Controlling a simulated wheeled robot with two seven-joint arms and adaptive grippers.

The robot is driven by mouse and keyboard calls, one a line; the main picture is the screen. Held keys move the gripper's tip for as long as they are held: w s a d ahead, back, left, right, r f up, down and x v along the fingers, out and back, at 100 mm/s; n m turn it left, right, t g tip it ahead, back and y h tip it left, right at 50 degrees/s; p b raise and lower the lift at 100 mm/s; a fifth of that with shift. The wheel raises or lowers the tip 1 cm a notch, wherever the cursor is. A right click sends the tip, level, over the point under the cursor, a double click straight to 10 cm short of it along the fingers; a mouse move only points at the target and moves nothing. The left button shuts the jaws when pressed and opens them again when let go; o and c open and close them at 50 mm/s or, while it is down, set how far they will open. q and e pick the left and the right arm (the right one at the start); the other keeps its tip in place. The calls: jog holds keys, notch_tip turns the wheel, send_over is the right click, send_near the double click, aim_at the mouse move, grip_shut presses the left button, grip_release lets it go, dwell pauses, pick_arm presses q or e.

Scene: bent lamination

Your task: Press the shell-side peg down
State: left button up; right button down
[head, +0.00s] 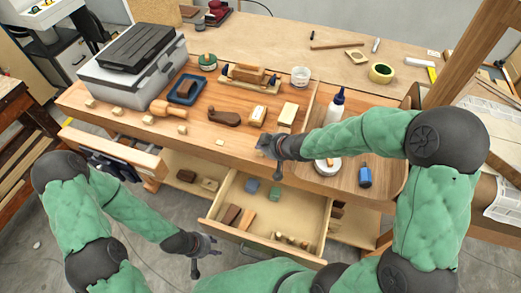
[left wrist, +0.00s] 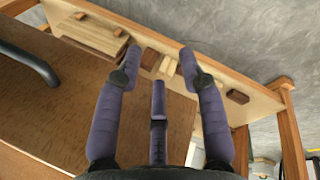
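Several small pale wooden pegs or blocks stand along the bench's front left, one (head: 118,111) near the toolbox and one (head: 220,142) nearer the middle. I cannot tell which is the shell-side peg. A wooden form with blue-ended clamps (head: 250,78) lies further back. My right gripper (head: 268,147) is over the bench's front edge, right of the nearest small block and apart from it. Its finger opening is too small to tell. My left gripper (head: 208,246) is low, in front of the open drawer. In the left wrist view its fingers (left wrist: 154,72) are spread and empty.
The open drawer (head: 318,222) holds several blocks.

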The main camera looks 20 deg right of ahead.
aim_at(261, 154)
jog(key=shift+f, duration=0.15)
jog(key=shift+f+b, duration=0.25)
jog(key=shift+b, duration=0.05)
jog(key=shift+f+b, duration=0.8)
jog(key=shift+f, duration=0.2)
dwell(1.1)
jog(key=shift+s+a+f+b, duration=0.15)
jog(key=shift+s+f+b, duration=0.1)
jog(key=shift+f+b, duration=0.4)
dwell(0.5)
dwell(0.3)
jog(key=shift+w+d+r+p, duration=0.1)
jog(key=shift+d+r+p, duration=0.05)
jog(key=shift+r+p, duration=0.45)
jog(key=shift+w+d+r+p, duration=0.1)
jog(key=shift+r+p, duration=0.3)
jog(key=shift+p, duration=0.25)
jog(key=shift+r+p, duration=1.1)
jog(key=shift+w, duration=0.1)
notch_tip(261, 154, up, 5)
jog(key=p, duration=0.5)
